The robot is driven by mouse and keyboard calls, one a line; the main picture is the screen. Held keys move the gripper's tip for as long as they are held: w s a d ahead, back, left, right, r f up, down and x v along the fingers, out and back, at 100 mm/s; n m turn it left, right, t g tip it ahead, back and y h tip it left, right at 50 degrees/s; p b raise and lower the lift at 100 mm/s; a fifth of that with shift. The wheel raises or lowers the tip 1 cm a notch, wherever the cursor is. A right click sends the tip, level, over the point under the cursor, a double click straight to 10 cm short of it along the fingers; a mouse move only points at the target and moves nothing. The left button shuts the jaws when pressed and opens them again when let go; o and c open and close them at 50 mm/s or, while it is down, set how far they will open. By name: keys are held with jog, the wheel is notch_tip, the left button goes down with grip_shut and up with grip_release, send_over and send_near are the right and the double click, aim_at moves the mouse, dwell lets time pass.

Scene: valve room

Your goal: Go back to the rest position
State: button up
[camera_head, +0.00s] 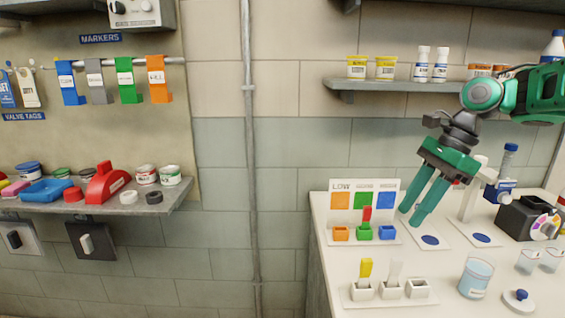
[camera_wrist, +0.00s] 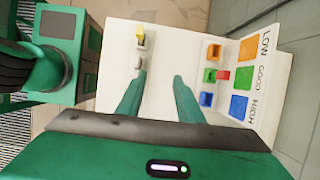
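My gripper (camera_head: 419,204) is green with two long fingers. It hangs over the white counter (camera_head: 325,285), to the right of the sorting board (camera_head: 344,188) marked LOW with orange, green and blue squares. The fingers stand apart with nothing between them. The wrist view also shows the open gripper (camera_wrist: 156,88), with the board (camera_wrist: 268,55) on the right. A red strip (camera_head: 366,214) stands in the green holder (camera_head: 364,232). The orange holder (camera_head: 341,234) and blue holder (camera_head: 387,233) look empty.
A beaker of blue liquid (camera_head: 476,276) stands at right. A shelf (camera_head: 405,86) with jars is above. Another shelf (camera_head: 95,205) is at left.

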jog(key=s+d+f+n+h, duration=0.1)
jog(key=s+d+f+n, duration=0.2)
jog(key=s, duration=0.5)
jog(key=s+d+f+n+h, duration=0.1)
jog(key=s+d+f+n, duration=0.3)
jog(key=s, duration=0.4)
jog(key=s+d+f+n+h, duration=0.2)
jog(key=s+d+f+n, duration=0.2)
jog(key=s, duration=0.4)
notch_tip(320, 180, down, 2)
jog(key=shift+s+d+f, duration=0.1)
jog(key=shift+s+d, duration=0.2)
jog(key=shift+d, duration=0.35)
jog(key=shift+w+f, duration=0.25)
jog(key=shift+w, duration=0.4)
jog(key=shift+s, duration=0.1)
